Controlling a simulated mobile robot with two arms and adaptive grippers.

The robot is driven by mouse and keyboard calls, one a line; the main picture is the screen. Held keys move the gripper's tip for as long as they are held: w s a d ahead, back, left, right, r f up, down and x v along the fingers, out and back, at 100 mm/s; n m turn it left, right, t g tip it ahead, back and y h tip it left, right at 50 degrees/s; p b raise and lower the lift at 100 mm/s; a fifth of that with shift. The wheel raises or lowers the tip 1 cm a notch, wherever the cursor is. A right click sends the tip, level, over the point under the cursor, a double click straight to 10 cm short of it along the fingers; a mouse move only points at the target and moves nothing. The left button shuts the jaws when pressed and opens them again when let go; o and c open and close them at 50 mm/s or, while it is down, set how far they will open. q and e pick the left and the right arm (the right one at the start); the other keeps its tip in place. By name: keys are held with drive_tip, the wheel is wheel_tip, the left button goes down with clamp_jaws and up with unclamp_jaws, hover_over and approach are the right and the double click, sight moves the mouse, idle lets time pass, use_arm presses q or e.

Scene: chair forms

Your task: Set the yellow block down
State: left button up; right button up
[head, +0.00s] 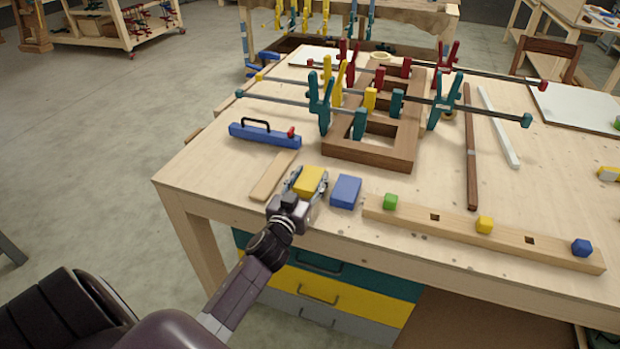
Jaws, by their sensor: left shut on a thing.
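The yellow block (311,180) is between the fingers of my left gripper (307,184), near the front edge of the workbench (220,182). The gripper is shut on it. A blue block (346,191) lies just to its right, with a small gap between them. I cannot tell whether the yellow block touches the bench top. My right gripper is not in view.
A thin wood strip (273,176) lies left of the gripper. A long wooden bar (490,234) with coloured pegs lies to the right. A clamped brown wooden frame (370,151) and a blue level (265,136) lie behind.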

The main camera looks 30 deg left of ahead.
use_arm(q)
drive_tip(key=shift+f, duration=0.15)
drive_tip(key=o, duration=1.3)
drive_tip(key=shift+b, duration=0.3)
